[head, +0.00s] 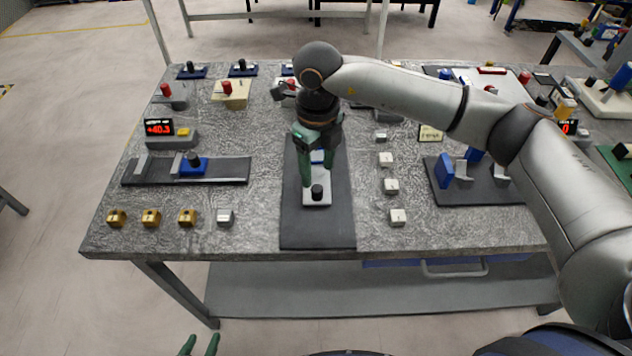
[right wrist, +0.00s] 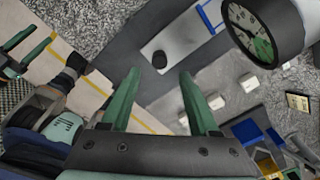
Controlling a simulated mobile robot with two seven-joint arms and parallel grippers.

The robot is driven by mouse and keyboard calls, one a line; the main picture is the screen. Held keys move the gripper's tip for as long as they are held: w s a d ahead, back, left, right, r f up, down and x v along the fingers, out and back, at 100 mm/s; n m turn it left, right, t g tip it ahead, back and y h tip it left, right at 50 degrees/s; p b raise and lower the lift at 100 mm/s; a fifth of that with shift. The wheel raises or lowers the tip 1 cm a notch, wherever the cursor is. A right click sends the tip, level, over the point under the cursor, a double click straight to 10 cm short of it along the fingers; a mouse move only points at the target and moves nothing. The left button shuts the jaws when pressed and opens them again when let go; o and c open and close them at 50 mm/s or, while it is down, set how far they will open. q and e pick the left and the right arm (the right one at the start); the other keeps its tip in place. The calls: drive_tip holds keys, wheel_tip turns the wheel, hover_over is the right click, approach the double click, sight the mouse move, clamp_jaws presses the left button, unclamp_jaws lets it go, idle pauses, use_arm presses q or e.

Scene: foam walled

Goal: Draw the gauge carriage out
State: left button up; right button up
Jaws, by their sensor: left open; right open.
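The gauge carriage is a light grey plate (head: 316,199) with a black knob (head: 318,191), on a dark mat-like track (head: 318,232) at the table's middle. The plate (right wrist: 187,40) and knob (right wrist: 159,60) also show in the right wrist view, beside a round dial gauge (right wrist: 255,40). A blue part (head: 317,157) sits behind the plate, partly covered. My right gripper (head: 318,178) is open above the plate, its fingers apart; in its wrist view the knob appears between the fingertips (right wrist: 158,72). I cannot tell if they touch it. My left gripper (head: 200,346) is open, low before the table.
Left of the track stand a rail with a blue slider (head: 195,165), a red-digit display (head: 159,127) and several brass blocks (head: 151,217). Right of it are several white blocks (head: 391,186) and a dark plate with blue parts (head: 480,190). The track's front end is clear.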

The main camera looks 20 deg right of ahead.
sight(317, 188)
wheel_tip(317, 188, down, 6)
drive_tip(key=shift+f+p, duration=0.1)
drive_tip(key=shift+p, duration=0.2)
drive_tip(key=shift+c, duration=0.2)
clamp_jaws()
idle(1.2)
